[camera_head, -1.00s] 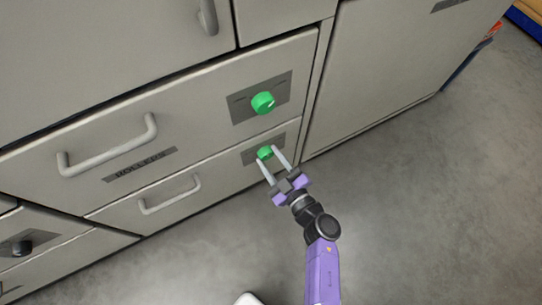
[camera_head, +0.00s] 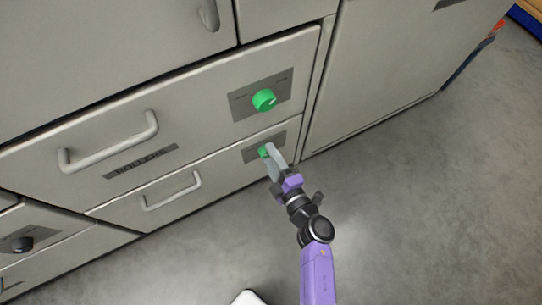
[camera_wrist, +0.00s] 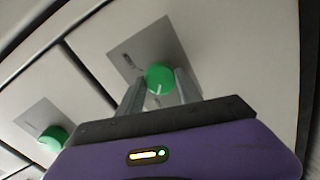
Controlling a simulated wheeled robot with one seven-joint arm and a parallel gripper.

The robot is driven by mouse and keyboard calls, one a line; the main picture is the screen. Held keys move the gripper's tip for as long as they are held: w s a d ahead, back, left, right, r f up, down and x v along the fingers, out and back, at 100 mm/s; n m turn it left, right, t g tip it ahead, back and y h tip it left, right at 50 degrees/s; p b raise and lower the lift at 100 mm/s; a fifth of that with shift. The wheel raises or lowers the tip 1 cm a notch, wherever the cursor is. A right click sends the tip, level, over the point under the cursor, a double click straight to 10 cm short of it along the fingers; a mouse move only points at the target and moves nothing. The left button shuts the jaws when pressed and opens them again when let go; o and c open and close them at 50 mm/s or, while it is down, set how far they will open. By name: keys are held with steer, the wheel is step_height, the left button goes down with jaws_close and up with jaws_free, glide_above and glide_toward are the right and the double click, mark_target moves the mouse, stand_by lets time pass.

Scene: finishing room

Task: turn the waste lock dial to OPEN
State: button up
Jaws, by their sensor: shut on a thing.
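The lower green dial (camera_head: 263,152) sits on a grey plate (camera_head: 250,156) at the right end of the bottom drawer front. My gripper (camera_head: 271,155) is shut on this dial. Its fingers partly hide the dial in the head view and appear almost one behind the other. In the wrist view the dial (camera_wrist: 160,78) lies between the two finger ends, with a white pointer line toward the bottom of the picture. I cannot read any marks on its plate.
A second green dial (camera_head: 264,100) sits above on the drawer labelled ROLLERS (camera_head: 140,161). Drawer handles (camera_head: 108,146) (camera_head: 171,192) stick out to the left. A black knob (camera_head: 22,245) is at the lower left. The grey floor (camera_head: 430,210) to the right is clear.

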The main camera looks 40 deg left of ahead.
steer(key=shift+n, duration=0.4)
steer(key=o, duration=1.4)
steer(key=shift+s, duration=0.1)
steer(key=shift+p+v, duration=1.6)
steer(key=shift+v, duration=2.25)
